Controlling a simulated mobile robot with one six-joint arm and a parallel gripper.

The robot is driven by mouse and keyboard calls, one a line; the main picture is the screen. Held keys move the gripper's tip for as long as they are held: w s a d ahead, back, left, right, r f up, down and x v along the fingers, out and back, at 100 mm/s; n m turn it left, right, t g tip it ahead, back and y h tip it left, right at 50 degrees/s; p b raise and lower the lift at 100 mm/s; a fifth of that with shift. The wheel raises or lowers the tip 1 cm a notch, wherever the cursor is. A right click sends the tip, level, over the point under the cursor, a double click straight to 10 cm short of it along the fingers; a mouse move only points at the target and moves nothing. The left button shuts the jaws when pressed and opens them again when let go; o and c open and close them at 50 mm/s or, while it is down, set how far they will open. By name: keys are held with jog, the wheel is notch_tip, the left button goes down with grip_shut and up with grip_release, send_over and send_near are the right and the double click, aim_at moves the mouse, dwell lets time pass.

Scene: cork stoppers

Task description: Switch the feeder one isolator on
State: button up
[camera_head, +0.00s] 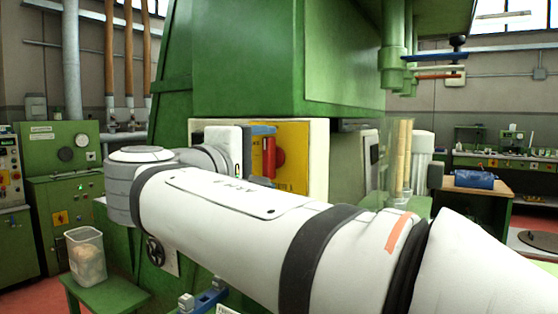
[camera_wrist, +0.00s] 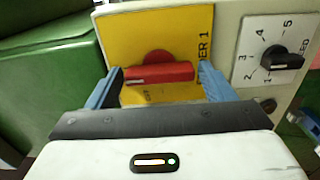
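The isolator is a red bar handle (camera_wrist: 158,73) on a round red hub over a yellow plate (camera_wrist: 185,30) marked "ER 1". In the wrist view the bar lies crosswise; in the head view the red handle (camera_head: 269,158) stands upright. My gripper (camera_wrist: 161,75) is open, its blue fingers at the two ends of the bar. I cannot tell whether either finger touches it. In the head view my gripper (camera_head: 263,131) is at the yellow plate (camera_head: 295,145), with one blue finger showing and the rest hidden by my wrist.
A white dial plate (camera_wrist: 262,35) with a black knob (camera_wrist: 287,62) and numbers sits beside the yellow plate. Green machine housing (camera_wrist: 45,75) stands close on the left in the wrist view. A clear bin (camera_head: 86,255) stands on a green stool at the left.

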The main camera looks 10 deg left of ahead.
jog(key=shift+o, duration=1)
jog(key=v, duration=0.7)
jog(key=shift+s+p, duration=0.35)
jog(key=shift+s, duration=0.05)
jog(key=shift+a, duration=0.15)
